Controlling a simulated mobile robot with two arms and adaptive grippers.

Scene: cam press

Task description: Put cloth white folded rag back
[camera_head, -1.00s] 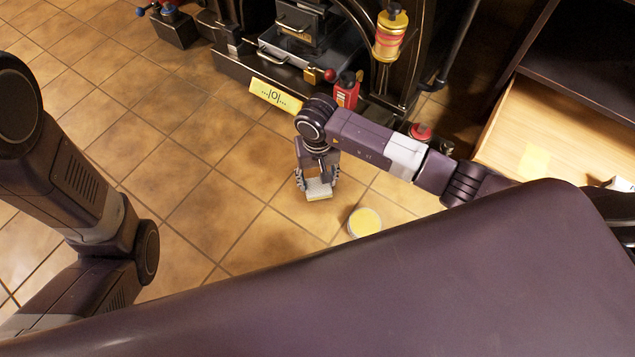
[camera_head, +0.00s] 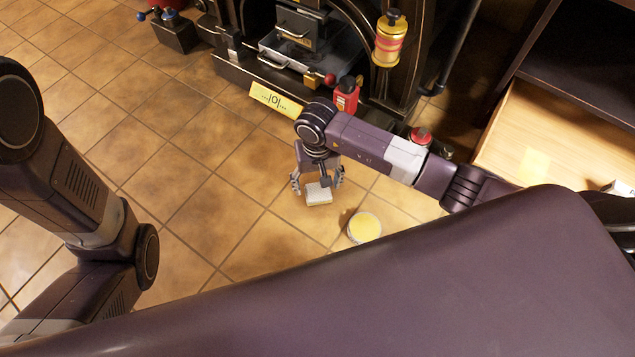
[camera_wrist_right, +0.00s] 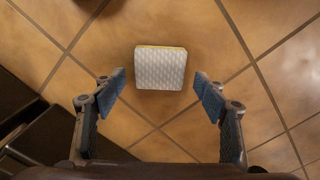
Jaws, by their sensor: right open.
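The white folded rag (camera_head: 318,195) is a small textured pad with a yellowish edge. It lies below my right gripper (camera_head: 317,180), which is open with a finger to either side in the head view. In the right wrist view the rag (camera_wrist_right: 161,68) lies on the tiles ahead of the open fingertips (camera_wrist_right: 160,84), with clear gaps on both sides. Nothing is between the fingers. My left arm shows at the left of the head view, but its gripper is out of view.
A round yellow-topped tin (camera_head: 364,227) stands right of the rag. Behind is a dark machine with a yellow label (camera_head: 275,99), a red bottle (camera_head: 346,95) and a yellow canister (camera_head: 389,39). A wooden drawer or shelf (camera_head: 560,135) is at right. Tiles at left are clear.

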